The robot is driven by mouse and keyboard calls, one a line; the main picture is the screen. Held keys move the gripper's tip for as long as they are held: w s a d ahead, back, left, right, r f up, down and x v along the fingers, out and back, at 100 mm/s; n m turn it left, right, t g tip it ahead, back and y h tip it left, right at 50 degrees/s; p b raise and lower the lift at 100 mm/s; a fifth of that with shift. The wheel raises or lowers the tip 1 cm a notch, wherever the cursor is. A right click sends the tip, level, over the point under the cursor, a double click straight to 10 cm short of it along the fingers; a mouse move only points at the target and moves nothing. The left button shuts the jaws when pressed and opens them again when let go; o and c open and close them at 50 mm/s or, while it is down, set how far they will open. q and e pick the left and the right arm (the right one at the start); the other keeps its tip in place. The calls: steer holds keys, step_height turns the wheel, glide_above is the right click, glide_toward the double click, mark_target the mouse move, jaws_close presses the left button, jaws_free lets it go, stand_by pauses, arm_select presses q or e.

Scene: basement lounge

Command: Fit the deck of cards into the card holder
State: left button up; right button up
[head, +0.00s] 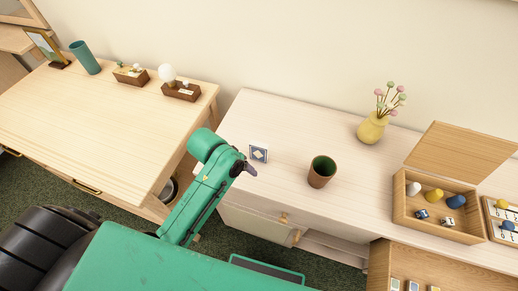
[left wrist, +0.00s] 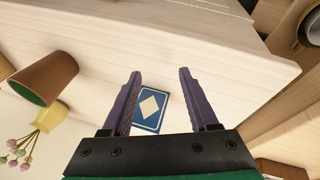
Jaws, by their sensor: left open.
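The deck of cards (head: 259,154), blue with a pale diamond, lies on the pale wooden cabinet top near its front left edge. My left gripper (head: 250,170) is close beside it. In the left wrist view the deck (left wrist: 150,107) shows between the open, empty fingers of my left gripper (left wrist: 160,72), nearer one finger, which seems to cover part of its edge. I cannot tell whether they touch. I cannot clearly make out which thing is the card holder. My right gripper is not in view.
A brown cup with a green inside (head: 321,171) stands right of the deck. A yellow vase with flowers (head: 373,127) is behind it. An open wooden box (head: 443,234) with dice stands at right. A gap separates the left desk (head: 110,125). The cabinet top between cup and deck is clear.

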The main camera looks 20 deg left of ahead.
arm_select(q)
steer(key=w+d+r+n+g, duration=0.1)
steer(key=w+d+r+n, duration=0.4)
steer(key=w+d+r, duration=0.1)
step_height(320, 180, up, 9)
steer(key=n+g+y, duration=0.2)
steer(key=n+y, duration=0.1)
steer(key=n, duration=0.7)
glide_above(259, 145)
step_height(259, 145, down, 3)
steer(key=shift+f, duration=0.15)
step_height(259, 145, down, 10)
steer(key=shift+f+p, duration=0.15)
steer(key=shift+p, duration=0.95)
steer(key=shift+w+f, duration=0.1)
steer(key=shift+f, duration=0.2)
jaws_close()
